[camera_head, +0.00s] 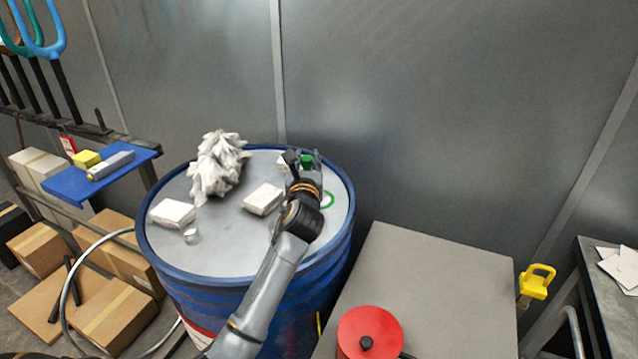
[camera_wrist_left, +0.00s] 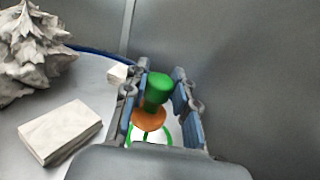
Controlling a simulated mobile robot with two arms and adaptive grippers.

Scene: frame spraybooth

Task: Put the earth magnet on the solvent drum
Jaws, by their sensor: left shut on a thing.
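The solvent drum (camera_head: 235,247) is blue with a grey lid and stands at the centre left in the head view. My left gripper (camera_head: 306,160) is over the back right of the lid, shut on the earth magnet (camera_head: 307,161). In the left wrist view the magnet (camera_wrist_left: 157,92) shows as a green cylinder with an orange disc below it, between the two fingers (camera_wrist_left: 160,100). A thin green loop (camera_head: 327,200) lies by the lid's right side. Whether the magnet touches the lid cannot be told. My right gripper is not in view.
A grey cabinet top (camera_head: 430,285) with a red can (camera_head: 370,330) is at right. Behind is a grey wall.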

